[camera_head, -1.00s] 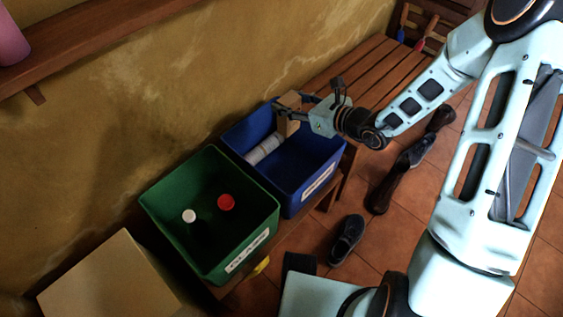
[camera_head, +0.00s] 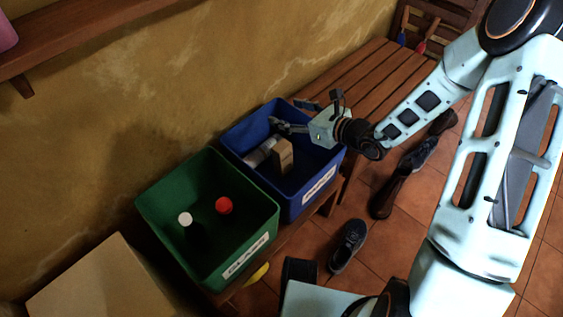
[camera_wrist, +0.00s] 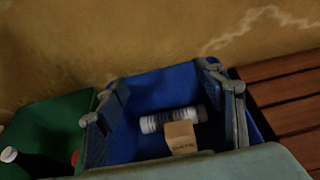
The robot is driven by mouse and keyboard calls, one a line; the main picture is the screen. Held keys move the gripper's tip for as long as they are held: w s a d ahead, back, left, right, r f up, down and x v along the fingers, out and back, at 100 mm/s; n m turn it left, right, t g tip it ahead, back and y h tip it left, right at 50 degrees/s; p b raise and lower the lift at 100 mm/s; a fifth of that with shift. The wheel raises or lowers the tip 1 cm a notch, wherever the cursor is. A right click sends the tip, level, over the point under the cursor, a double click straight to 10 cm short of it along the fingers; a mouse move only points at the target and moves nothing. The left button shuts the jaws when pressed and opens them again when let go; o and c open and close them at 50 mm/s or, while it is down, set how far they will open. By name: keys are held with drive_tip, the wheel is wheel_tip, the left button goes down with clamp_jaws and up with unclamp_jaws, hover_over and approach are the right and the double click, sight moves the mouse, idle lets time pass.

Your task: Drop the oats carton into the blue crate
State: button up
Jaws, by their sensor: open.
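The oats carton, a tan box (camera_head: 281,155), is inside the blue crate (camera_head: 302,203) in the head view, below my gripper and apart from it. It also shows in the wrist view (camera_wrist: 181,138), beside a whitish cylinder (camera_wrist: 158,121) with a dark end. My gripper (camera_head: 289,118) is over the crate with its fingers spread and nothing between them. In the wrist view the two fingers (camera_wrist: 166,95) stand wide apart at either side of the crate. The carton's underside is hidden.
A green crate (camera_head: 255,259) labelled GLASS stands left of the blue one, with a red-capped and a white-capped item inside. A slatted wooden bench (camera_head: 352,75) lies behind. A cardboard box (camera_head: 95,285) is at lower left, and shoes (camera_head: 347,246) are on the floor.

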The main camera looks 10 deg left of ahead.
drive_tip(key=v, duration=1.2)
